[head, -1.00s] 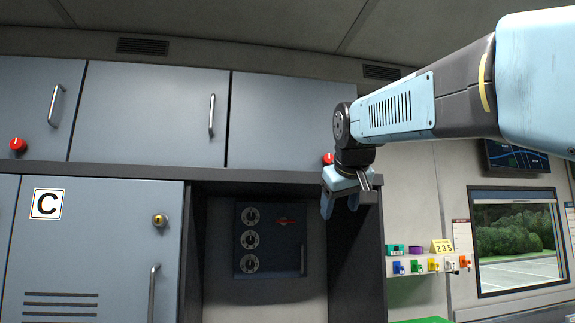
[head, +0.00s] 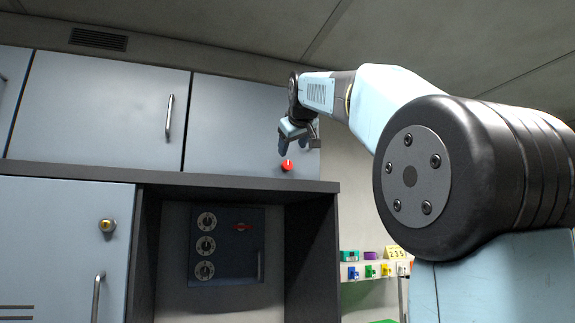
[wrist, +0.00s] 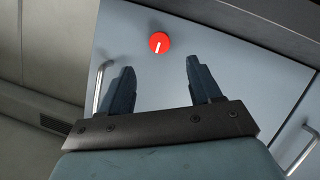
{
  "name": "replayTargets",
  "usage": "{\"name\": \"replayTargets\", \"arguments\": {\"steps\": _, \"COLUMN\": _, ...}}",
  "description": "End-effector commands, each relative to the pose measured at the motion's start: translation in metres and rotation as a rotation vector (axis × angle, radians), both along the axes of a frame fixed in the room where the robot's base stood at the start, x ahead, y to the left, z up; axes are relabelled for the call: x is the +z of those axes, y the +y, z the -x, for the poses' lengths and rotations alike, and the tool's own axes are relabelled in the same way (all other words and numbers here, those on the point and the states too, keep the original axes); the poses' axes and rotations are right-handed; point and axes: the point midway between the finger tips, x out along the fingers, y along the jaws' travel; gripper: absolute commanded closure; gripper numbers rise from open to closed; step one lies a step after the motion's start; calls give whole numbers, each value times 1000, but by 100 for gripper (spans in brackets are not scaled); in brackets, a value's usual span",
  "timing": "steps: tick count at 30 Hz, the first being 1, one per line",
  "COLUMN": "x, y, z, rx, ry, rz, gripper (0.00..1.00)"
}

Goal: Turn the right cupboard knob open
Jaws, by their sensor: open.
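The red right cupboard knob (head: 287,165) is on the lower right part of the right upper cupboard door (head: 232,125). My gripper (head: 293,148) is just above the knob in the head view, with its fingers pointing down toward it. In the wrist view, the knob (wrist: 159,42) with its white mark lies beyond the fingertips, between their lines and a little left of centre. My gripper (wrist: 158,72) is open, with nothing between its fingers. It looks apart from the knob. The head view does not clearly show the depth gap.
The dark shelf edge (head: 170,180) runs just below the upper doors. A metal handle (head: 169,116) stands out from the neighbouring door. A dial panel (head: 226,246) sits in the recess below. Small coloured items (head: 372,262) are on the right wall.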

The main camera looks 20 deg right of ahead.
Motion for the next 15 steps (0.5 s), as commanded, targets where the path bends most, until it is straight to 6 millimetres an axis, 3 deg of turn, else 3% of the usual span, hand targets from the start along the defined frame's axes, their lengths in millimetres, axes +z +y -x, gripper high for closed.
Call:
{"name": "replayTargets", "arguments": {"steps": 9, "x": -20, "y": -10, "z": -53, "rx": 0, "ry": 2, "rz": 1, "gripper": 37}}
{"name": "replayTargets", "arguments": {"steps": 15, "x": -30, "y": -15, "z": -78, "rx": 0, "ry": 2, "rz": -1, "gripper": 37}}
